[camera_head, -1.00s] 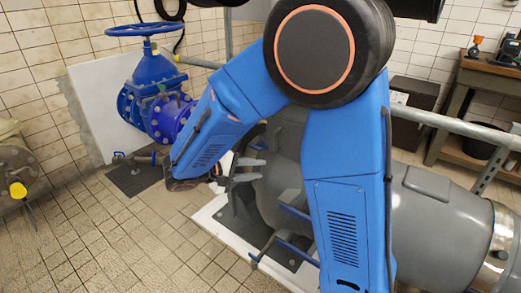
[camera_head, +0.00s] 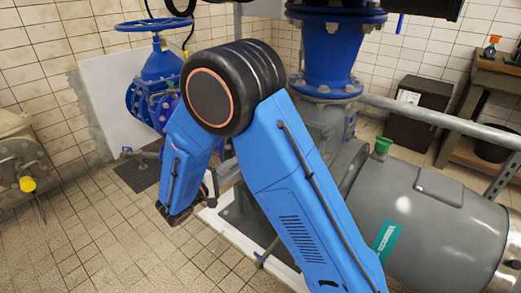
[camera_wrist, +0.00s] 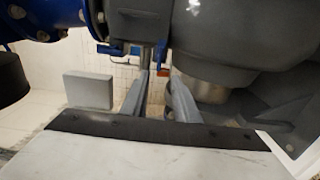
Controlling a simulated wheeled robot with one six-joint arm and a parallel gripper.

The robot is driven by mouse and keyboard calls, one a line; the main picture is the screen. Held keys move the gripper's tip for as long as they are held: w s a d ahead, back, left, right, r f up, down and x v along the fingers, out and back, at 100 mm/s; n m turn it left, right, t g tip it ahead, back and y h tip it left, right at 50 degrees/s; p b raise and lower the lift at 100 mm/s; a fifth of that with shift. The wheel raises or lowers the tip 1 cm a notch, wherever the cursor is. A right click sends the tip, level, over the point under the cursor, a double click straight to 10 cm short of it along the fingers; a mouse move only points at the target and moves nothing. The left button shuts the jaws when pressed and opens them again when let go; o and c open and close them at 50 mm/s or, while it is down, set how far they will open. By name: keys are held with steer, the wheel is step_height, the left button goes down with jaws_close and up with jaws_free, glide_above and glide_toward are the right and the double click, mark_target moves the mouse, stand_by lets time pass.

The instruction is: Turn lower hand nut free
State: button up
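My gripper (camera_wrist: 160,76) shows in the wrist view as two grey fingers with a gap between them, so it is open. A thin upright rod and a small orange-red part (camera_wrist: 163,68) show at the gap, beyond the fingertips; I cannot tell whether either touches a finger. A blue bar-like part (camera_wrist: 112,49) is just left of them, under grey pipework. I cannot make out the lower hand nut for certain. In the head view my arm's end (camera_head: 182,213) hangs low, left of the pump, and its fingers are mostly hidden.
The blue valve (camera_head: 160,70) with its handwheel (camera_head: 154,25) stands at the back left. A rail (camera_head: 430,117) runs behind. Tiled floor (camera_head: 90,240) is free at left.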

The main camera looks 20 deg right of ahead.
steer(key=x, duration=1.4)
steer(key=shift+d, duration=0.2)
steer(key=shift+w, duration=0.1)
steer(key=shift+c, duration=0.7)
jaws_close()
